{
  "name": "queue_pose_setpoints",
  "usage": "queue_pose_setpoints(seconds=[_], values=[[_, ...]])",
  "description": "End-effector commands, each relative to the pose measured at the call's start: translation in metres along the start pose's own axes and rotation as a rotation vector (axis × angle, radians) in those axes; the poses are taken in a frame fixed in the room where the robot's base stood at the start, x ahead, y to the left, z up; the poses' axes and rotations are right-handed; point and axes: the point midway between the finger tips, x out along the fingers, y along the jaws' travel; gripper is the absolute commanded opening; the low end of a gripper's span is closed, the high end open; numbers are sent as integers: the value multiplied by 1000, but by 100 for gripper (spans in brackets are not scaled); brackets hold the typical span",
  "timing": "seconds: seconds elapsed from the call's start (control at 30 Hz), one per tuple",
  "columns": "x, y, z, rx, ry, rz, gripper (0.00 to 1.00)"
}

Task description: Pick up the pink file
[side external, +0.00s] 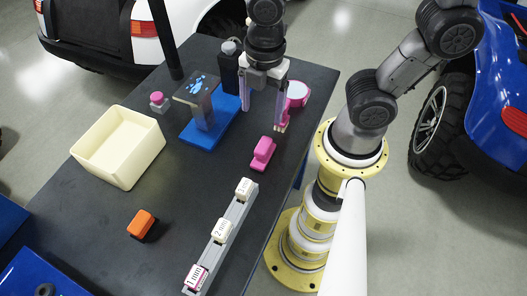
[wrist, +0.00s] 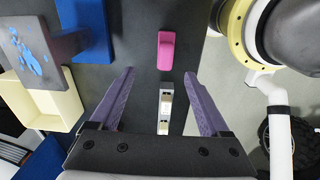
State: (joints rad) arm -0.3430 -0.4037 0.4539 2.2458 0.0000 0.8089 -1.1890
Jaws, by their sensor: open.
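The pink file (side external: 263,153) is a small block with a raised grip, lying on the dark table just behind the end of a grey rail. In the wrist view the pink file (wrist: 166,50) lies ahead of the fingertips, near the middle. My gripper (side external: 263,120) is open and empty, with its purple fingers pointing down above the table. In the side view it appears behind the file, near the blue stand. In the wrist view my gripper (wrist: 159,74) has its fingers wide apart, with nothing between the tips.
A grey rail (side external: 216,247) holds labelled white blocks. A blue-based stand (side external: 197,137), a pink-rimmed round object (side external: 298,93), a pink button (side external: 158,100), a cream bin (side external: 117,147) and an orange-black object (side external: 142,224) are on the table. The middle of the table is clear.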

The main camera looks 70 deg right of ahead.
Motion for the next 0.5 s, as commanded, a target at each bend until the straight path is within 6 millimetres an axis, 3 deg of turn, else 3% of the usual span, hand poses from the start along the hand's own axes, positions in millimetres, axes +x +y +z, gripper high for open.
queue_pose_setpoints(seconds=[0.23,0.5], values=[[24,-9,-7,-43,-16,-42,80],[73,-11,-6,-40,-16,-41,80]])
